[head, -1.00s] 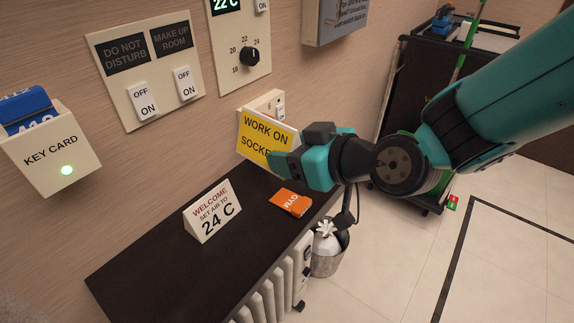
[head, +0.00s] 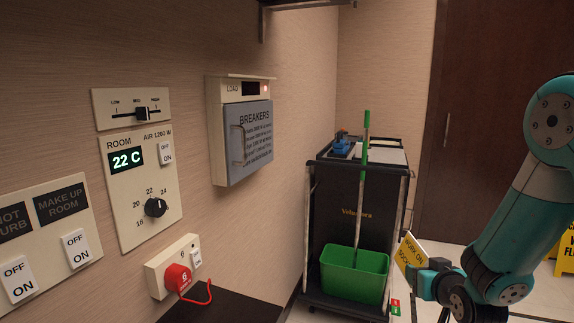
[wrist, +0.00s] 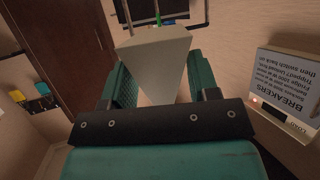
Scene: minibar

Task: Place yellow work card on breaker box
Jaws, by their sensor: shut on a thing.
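The yellow work card (head: 411,250), lettered "WORK ON SOCKET", is held at its edge by my gripper (head: 428,278) at the lower right of the head view. In the wrist view the card (wrist: 152,55) shows a pale, plain face between the two teal fingers of my gripper (wrist: 158,85). The breaker box (head: 240,130) is on the wall, left of centre in the head view, with its grey lettered door closed and a red light on top. It also shows at the right of the wrist view (wrist: 285,85). The card is well apart from it.
A dark housekeeping cart (head: 340,190) with a green bucket (head: 354,275) stands beyond the breaker box. A red plug (head: 177,278) is in the wall socket (head: 160,273). The room thermostat panel (head: 132,210) is left. A yellow floor sign (head: 566,258) stands far right.

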